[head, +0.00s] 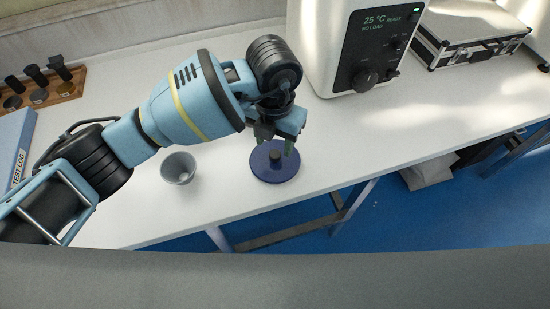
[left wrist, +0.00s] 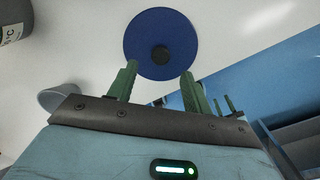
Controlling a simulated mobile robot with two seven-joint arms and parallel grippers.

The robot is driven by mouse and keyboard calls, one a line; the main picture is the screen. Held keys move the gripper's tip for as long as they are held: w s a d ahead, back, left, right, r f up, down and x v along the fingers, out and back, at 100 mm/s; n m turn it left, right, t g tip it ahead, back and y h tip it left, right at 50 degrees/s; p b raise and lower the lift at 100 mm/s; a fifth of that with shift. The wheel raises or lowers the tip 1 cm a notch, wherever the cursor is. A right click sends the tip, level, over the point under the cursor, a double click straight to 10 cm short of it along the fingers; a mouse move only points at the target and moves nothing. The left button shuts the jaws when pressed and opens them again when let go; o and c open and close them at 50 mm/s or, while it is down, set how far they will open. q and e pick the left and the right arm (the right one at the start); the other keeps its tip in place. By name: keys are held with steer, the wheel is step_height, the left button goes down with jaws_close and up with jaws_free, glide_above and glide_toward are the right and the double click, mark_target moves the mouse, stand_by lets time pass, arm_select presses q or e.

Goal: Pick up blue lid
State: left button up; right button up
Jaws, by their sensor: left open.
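The blue lid (head: 284,172) is a flat round disc with a dark knob in its middle. It lies on the white table near the front edge. My left gripper (head: 277,146) is over the lid's far side in the head view, open and pointing down. In the left wrist view the lid (left wrist: 143,36) lies beyond the tips of the two green fingers (left wrist: 158,78), its knob roughly in line with the gap between them. Nothing is between the fingers. My right gripper is in neither view.
A grey cup (head: 178,168) stands on the table left of the lid. A white machine with a dark panel (head: 377,45) stands behind. A silver case (head: 470,35) is at the back right. A wooden rack (head: 45,92) and a blue binder (head: 14,145) are at left.

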mark_target(275, 153)
arm_select(q)
steer(key=f, duration=0.4)
steer(key=shift+w+f, duration=0.25)
steer(key=shift+d, duration=0.1)
steer(key=c, duration=1.1)
